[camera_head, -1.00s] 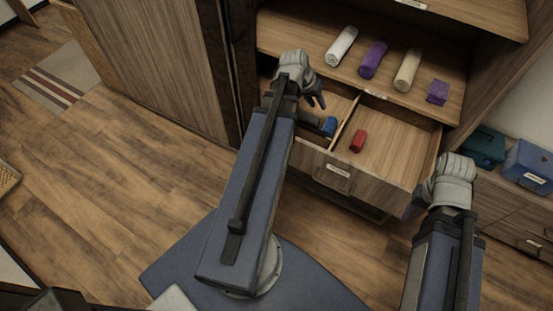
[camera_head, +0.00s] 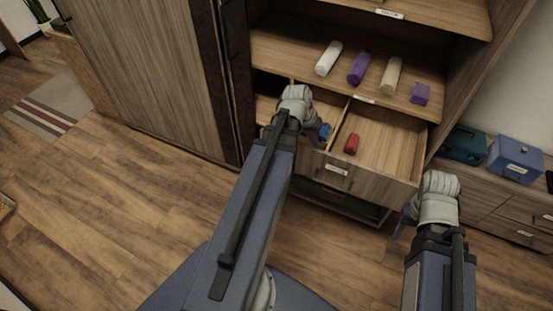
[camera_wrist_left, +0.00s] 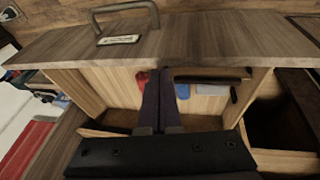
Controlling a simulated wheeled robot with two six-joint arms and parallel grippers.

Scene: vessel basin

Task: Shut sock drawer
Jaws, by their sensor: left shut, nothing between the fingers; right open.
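The sock drawer (camera_head: 368,186) is pulled out below the shelf, with a labelled front and a divider inside. A red rolled sock (camera_head: 351,143) lies in its right compartment, and a blue item (camera_head: 324,131) shows by the divider. My left gripper (camera_head: 314,124) is at the drawer's left part; the wrist hides part of it. In the left wrist view its dark fingers (camera_wrist_left: 160,95) are together and empty, pointing towards the drawer front with its handle (camera_wrist_left: 128,20). Contact cannot be told. My right gripper (camera_head: 402,226) is open near the drawer's right front corner, its fingers partly hidden.
The shelf (camera_head: 290,52) above holds several rolled items, including a white roll (camera_head: 328,58) and a purple roll (camera_head: 358,68). A low cabinet with a blue box (camera_head: 515,158) and a teal box (camera_head: 464,145) stands at the right. Open floor (camera_head: 130,210) lies to the left.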

